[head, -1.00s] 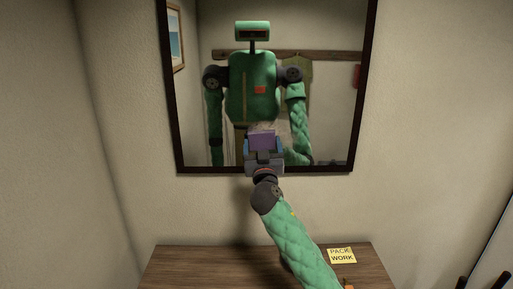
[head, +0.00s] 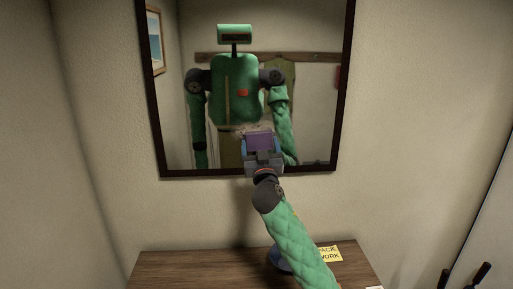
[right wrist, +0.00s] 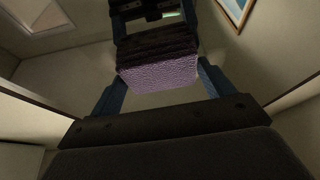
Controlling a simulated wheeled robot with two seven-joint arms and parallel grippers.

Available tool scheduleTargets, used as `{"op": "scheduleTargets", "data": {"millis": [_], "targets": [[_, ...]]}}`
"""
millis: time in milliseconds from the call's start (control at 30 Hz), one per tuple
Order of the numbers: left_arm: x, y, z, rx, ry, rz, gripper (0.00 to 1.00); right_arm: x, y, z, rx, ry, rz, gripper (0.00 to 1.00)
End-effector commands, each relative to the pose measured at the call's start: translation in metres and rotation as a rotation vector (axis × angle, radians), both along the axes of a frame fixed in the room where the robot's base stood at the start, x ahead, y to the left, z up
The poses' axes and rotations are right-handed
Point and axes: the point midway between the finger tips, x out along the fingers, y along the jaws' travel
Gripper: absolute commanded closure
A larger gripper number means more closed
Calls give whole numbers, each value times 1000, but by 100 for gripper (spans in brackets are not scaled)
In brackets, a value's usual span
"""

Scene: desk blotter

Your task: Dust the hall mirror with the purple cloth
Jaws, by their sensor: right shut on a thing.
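The hall mirror (head: 310,110) hangs on the wall in a dark frame and reflects my green body. My right gripper (head: 263,150) is in front of the mirror's lower edge, right of its middle. It is shut on the purple cloth (head: 259,141). In the right wrist view the cloth (right wrist: 160,73) is a folded purple pad between the blue fingers, close to the mirror; whether it touches the glass I cannot tell. A pale, speckled, dusty-looking patch (head: 246,129) shows on the glass just above the cloth. My left gripper is not directly in view.
A wooden desk (head: 190,266) stands below the mirror. A yellow note (head: 330,254) lies on it, partly hidden by my right arm. A dark blue round thing (head: 277,259) is partly behind that arm. Dark handles (head: 480,275) show at the lower right.

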Motion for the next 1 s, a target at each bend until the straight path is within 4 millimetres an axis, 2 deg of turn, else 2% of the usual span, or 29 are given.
{"op": "scheduleTargets", "data": {"millis": [300,633,1000], "targets": [[0,0,0,0,0,0,75,0,-24,0,1,1,-2,37],[0,0,0,0,0,0,75,0,-35,0,0,1,-2,37],[0,0,1,0,0,0,75,0,-61,0,0,1,-2,37]]}}
